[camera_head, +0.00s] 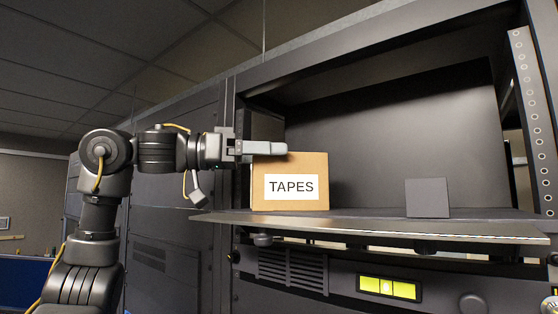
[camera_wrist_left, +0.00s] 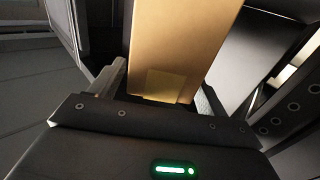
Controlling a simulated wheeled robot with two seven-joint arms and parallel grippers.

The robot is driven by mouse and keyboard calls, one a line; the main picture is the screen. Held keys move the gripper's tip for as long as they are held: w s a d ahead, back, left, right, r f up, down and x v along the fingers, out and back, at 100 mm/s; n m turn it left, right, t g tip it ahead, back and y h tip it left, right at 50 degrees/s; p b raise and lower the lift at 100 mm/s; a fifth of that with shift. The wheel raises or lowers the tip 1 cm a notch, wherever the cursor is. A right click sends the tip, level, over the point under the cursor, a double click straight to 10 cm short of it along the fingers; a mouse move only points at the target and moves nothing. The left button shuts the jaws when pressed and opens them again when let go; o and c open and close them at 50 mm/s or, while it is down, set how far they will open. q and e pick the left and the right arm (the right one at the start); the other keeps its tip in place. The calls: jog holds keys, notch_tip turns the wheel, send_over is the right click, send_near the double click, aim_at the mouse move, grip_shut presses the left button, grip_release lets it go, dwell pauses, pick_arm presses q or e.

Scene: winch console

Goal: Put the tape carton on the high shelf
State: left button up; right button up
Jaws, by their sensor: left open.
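The tape carton (camera_head: 291,196) is a brown cardboard box with a white label reading "TAPES". It stands upright at the left end of the high shelf (camera_head: 360,220) in the head view. My left gripper (camera_head: 268,149) is level with the carton's top part, its fingers reaching in from the left. In the left wrist view the carton (camera_wrist_left: 180,45) lies between the two open fingers (camera_wrist_left: 163,92). I cannot tell whether either finger touches it. My right gripper is in neither view.
A small dark grey block or plate (camera_head: 427,198) stands on the shelf to the right. Bare shelf lies between it and the carton. A perforated upright (camera_head: 533,115) borders the bay on the right. A panel with a yellow-green display (camera_head: 388,288) is below.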

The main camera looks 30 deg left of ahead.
pick_arm(q)
jog(key=b+v, duration=0.2)
jog(key=v, duration=0.8)
